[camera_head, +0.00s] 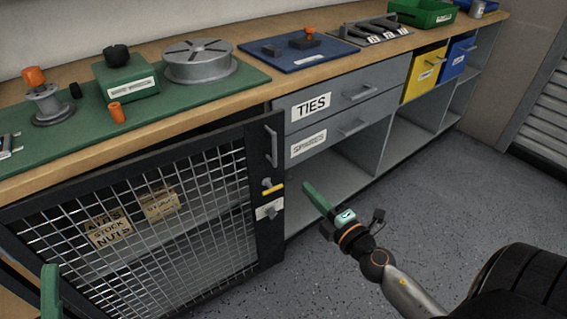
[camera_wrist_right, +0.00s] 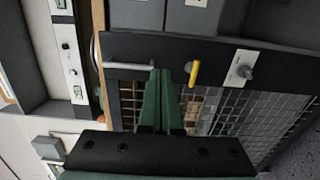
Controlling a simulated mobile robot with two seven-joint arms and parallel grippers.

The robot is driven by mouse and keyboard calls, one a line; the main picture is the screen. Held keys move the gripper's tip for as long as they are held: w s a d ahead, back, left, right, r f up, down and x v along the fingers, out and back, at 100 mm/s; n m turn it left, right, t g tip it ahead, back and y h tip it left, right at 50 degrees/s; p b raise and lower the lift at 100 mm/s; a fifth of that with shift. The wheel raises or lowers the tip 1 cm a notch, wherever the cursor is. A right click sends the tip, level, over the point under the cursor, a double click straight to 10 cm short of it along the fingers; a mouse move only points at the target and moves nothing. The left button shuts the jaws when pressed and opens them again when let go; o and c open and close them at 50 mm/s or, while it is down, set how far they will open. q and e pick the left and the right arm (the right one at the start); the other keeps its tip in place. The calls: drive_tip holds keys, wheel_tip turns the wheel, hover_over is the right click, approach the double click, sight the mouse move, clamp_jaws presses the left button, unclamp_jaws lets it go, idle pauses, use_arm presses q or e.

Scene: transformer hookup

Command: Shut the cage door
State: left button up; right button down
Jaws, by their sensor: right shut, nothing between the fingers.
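The cage door (camera_head: 185,210) is a wire mesh panel in a black frame at the lower left of the head view. It stands ajar, with a dark gap behind its top edge. Its free edge carries a grey bar handle (camera_head: 271,146), a yellow-marked latch (camera_head: 272,188) and a plate with a knob (camera_head: 268,210). My right gripper (camera_head: 309,188) is shut and empty, just right of that edge. In the wrist view its green fingers (camera_wrist_right: 160,76) overlap the door frame (camera_wrist_right: 220,50) between handle and latch; contact is unclear. Only a green piece of my left gripper (camera_head: 50,285) shows.
Labelled boxes (camera_head: 112,236) sit behind the mesh. The wooden bench (camera_head: 200,118) runs above, with a green mat, a blue board (camera_head: 298,52) and parts on it. Grey drawers (camera_head: 345,92) and open shelves stand right of the door. The speckled floor (camera_head: 440,180) is clear at the right.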

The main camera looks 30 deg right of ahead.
use_arm(q)
drive_tip(key=shift+w+a+f+n+y+p, duration=0.15)
drive_tip(key=shift+w+f+n+y+p, duration=0.3)
drive_tip(key=shift+w+f+n+y, duration=0.45)
drive_tip(key=shift+w+a+f+n+y+p, duration=0.15)
drive_tip(key=shift+w+f+n+y+p, duration=0.25)
drive_tip(key=shift+w+n+y, duration=0.5)
use_arm(e)
drive_tip(key=shift+w+d, duration=0.1)
drive_tip(key=shift+w, duration=6.05)
use_arm(q)
drive_tip(key=shift+s+m, duration=0.15)
drive_tip(key=shift+m, duration=0.15)
